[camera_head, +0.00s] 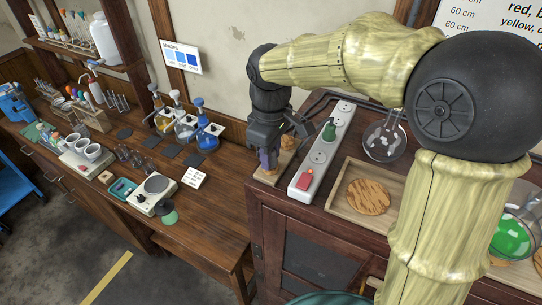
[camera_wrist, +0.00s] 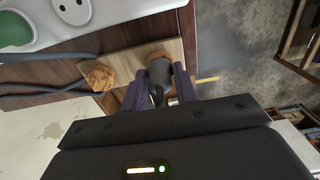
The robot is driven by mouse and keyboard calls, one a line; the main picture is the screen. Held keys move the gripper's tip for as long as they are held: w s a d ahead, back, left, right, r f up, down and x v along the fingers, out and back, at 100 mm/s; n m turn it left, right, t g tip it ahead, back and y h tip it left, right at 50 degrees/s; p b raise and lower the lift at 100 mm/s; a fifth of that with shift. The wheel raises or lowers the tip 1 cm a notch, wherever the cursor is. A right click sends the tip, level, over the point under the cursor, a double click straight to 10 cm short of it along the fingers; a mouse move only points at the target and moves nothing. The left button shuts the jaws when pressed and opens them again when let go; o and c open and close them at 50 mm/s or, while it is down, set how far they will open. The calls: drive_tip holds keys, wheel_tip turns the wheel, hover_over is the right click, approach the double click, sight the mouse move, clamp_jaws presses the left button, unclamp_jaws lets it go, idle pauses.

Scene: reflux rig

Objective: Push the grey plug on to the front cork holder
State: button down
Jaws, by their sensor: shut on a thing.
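The grey plug (camera_wrist: 158,72) is between the two fingers of my gripper (camera_wrist: 158,86) in the wrist view, its cable trailing back toward my palm. The front cork holder (camera_wrist: 158,54) shows just past the plug's end; the plug hides part of it, and I cannot tell how far the plug is on it. A second cork holder (camera_wrist: 98,77) stands bare to the left on the same wooden board (camera_wrist: 127,60). In the head view my gripper (camera_head: 267,160) points down over the board's front end (camera_head: 265,178), and the rear cork holder (camera_head: 288,142) is behind it.
A wooden tray (camera_head: 340,195) with a cork mat (camera_head: 368,197) is further right. The cabinet edge drops off close in front.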

drive_tip(key=c, duration=1)
unclamp_jaws()
wheel_tip(320, 180, up, 17)
drive_tip(key=b, duration=0.2)
drive_tip(key=shift+r, duration=0.2)
drive_tip(key=shift+r, duration=0.1)
wheel_tip(320, 180, up, 10)
drive_tip(key=p, duration=1)
